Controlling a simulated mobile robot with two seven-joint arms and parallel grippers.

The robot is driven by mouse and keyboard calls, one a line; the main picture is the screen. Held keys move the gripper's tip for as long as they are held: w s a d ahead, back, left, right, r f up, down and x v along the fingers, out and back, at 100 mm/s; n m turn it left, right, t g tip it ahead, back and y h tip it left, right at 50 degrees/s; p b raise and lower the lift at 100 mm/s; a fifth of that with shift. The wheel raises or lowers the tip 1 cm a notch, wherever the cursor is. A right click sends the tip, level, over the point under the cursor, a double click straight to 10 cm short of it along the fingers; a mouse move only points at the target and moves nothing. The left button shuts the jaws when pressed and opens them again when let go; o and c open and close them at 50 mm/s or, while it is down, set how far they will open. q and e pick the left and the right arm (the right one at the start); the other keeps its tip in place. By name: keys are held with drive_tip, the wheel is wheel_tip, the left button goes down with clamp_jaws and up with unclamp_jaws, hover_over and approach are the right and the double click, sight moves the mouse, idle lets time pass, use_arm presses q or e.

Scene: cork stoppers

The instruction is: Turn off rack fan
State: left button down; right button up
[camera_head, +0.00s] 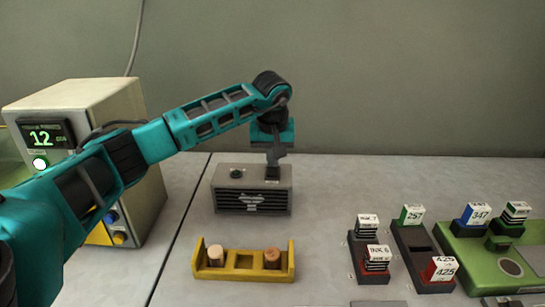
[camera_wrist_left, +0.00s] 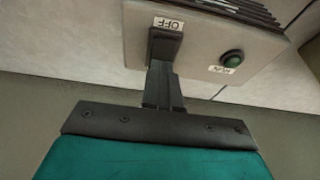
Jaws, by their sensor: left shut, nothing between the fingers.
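The rack fan (camera_head: 230,203) is a grey box with dark slats on its front, standing on the table near the back. In the left wrist view its top face (camera_wrist_left: 205,38) carries a label reading OFF (camera_wrist_left: 168,23) and a round green button (camera_wrist_left: 232,58) labelled RUN. My left gripper (camera_head: 272,172) is shut and empty, pointing down at the right side of the fan's top. In the left wrist view its dark fingertips (camera_wrist_left: 164,48) are right by the OFF label and cover what lies there. I cannot tell whether they press on anything. My right gripper is out of view.
A yellow holder (camera_head: 243,273) with two corks stands in front of the fan. A beige cabinet (camera_head: 135,200) with a display reading 12 is at left, partly behind my arm. Dark racks (camera_head: 410,240) with labelled blocks and a green unit (camera_head: 465,262) stand at right.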

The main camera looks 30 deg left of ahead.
sight(273, 171)
use_arm(q)
drive_tip(key=v, duration=0.1)
drive_tip(key=p+v, duration=0.2)
drive_tip(key=v, duration=0.1)
drive_tip(key=shift+w+a+r, duration=0.1)
drive_tip(key=shift+w+r, duration=0.05)
drive_tip(key=shift+w, duration=0.1)
drive_tip(key=s+d+r, duration=0.2)
drive_tip(key=s+r, duration=0.3)
drive_tip(key=r, duration=0.3)
drive_tip(key=shift+d, duration=0.4)
